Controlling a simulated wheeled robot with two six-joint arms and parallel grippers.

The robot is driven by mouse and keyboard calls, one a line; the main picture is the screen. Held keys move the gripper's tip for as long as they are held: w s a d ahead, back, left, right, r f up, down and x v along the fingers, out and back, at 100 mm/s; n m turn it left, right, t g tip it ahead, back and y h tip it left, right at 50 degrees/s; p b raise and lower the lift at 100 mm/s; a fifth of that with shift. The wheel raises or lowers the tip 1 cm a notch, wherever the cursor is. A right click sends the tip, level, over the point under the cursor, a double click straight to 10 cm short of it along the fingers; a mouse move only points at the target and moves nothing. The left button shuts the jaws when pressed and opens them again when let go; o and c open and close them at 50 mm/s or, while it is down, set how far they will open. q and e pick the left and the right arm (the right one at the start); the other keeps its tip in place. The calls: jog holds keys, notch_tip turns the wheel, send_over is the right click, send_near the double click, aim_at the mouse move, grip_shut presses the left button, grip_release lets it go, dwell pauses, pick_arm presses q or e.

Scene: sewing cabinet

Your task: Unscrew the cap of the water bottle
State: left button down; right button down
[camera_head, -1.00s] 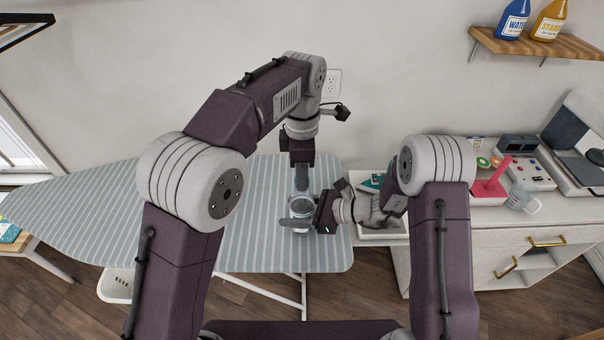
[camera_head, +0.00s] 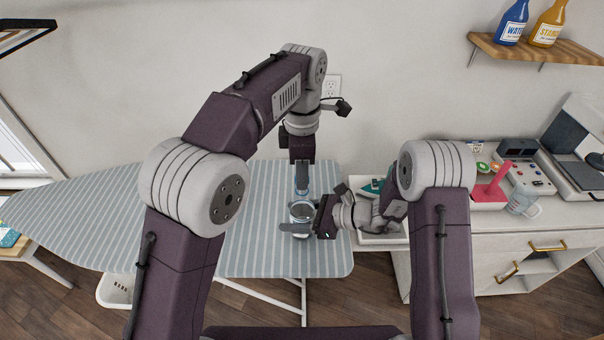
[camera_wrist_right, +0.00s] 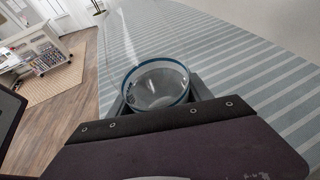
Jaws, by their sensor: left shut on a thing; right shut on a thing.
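The water bottle (camera_head: 301,212) is a clear vessel with a round rim. My right gripper (camera_head: 295,231) is shut around it from the right, over the ironing board. In the right wrist view the bottle (camera_wrist_right: 156,86) shows a teal-blue rim and a see-through inside, between the dark fingers. My left gripper (camera_head: 302,188) points straight down just behind and above the bottle in the head view. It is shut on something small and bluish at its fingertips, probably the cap. The cap is too small to make out, and I cannot tell whether it touches the bottle.
The striped ironing board (camera_head: 255,245) lies under both grippers, with free room to the left. A white cabinet (camera_head: 455,255) on the right holds a pink-red stand (camera_head: 490,187), a clear mug (camera_head: 523,203) and a tray. A wall shelf (camera_head: 535,47) holds a blue and a yellow bottle.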

pick_arm(q)
jog(key=shift+r, duration=2)
pick_arm(e)
jog(key=shift+c, duration=1.9)
grip_release()
jog(key=v, duration=1.2)
